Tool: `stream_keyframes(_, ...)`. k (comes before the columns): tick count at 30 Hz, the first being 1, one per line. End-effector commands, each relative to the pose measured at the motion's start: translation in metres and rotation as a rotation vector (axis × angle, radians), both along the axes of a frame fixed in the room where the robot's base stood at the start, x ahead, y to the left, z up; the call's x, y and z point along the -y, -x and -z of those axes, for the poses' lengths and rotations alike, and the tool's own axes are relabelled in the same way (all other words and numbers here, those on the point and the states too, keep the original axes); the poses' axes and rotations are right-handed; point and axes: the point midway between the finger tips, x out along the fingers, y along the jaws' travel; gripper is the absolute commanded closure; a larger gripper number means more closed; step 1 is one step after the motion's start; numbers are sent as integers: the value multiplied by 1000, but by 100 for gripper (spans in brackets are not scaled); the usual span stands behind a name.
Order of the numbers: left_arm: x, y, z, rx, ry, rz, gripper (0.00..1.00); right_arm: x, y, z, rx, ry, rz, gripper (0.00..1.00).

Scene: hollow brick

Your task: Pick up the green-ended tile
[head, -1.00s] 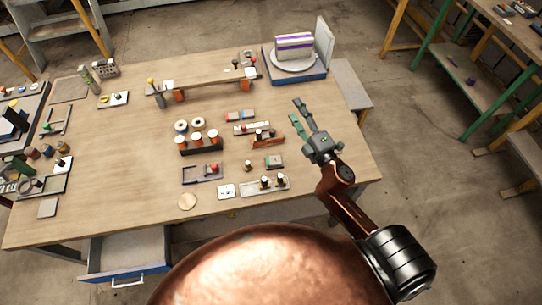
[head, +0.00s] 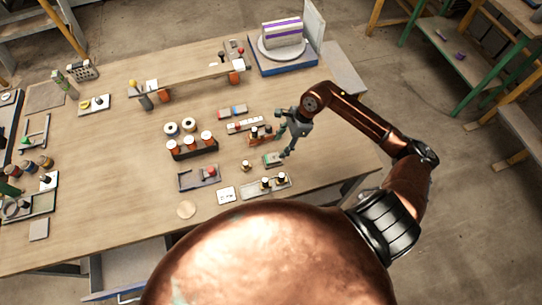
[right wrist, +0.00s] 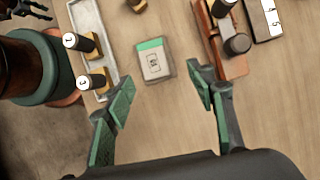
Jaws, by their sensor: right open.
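The green-ended tile (right wrist: 154,63) lies flat on the table in the right wrist view, a pale block with a green strip at one end and a dark printed mark. In the head view the tile (head: 272,159) is at the front right of the table. My right gripper (head: 283,144) hangs just above and beside it, fingers pointing down. In the right wrist view my right gripper (right wrist: 162,95) is open and empty, and the tile shows just beyond and between its fingertips. My left gripper does not show clearly.
A tray with numbered pegs (right wrist: 88,38) lies left of the tile in the wrist view. A reddish-brown wooden holder (right wrist: 222,40) with dark pegs stands close on the right.

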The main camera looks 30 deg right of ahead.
Motion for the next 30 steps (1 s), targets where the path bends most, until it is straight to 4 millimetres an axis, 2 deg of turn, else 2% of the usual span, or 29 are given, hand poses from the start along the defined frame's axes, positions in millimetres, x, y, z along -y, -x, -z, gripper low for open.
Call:
stream_keyframes(16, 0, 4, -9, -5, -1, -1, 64, -31, 0, 58, -1, -8, 3, 49)
stream_keyframes(26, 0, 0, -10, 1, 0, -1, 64, -33, -1, 65, 0, -5, 1, 50)
stream_keyframes(30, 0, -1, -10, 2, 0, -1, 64, -33, 0, 64, 0, -5, 1, 60)
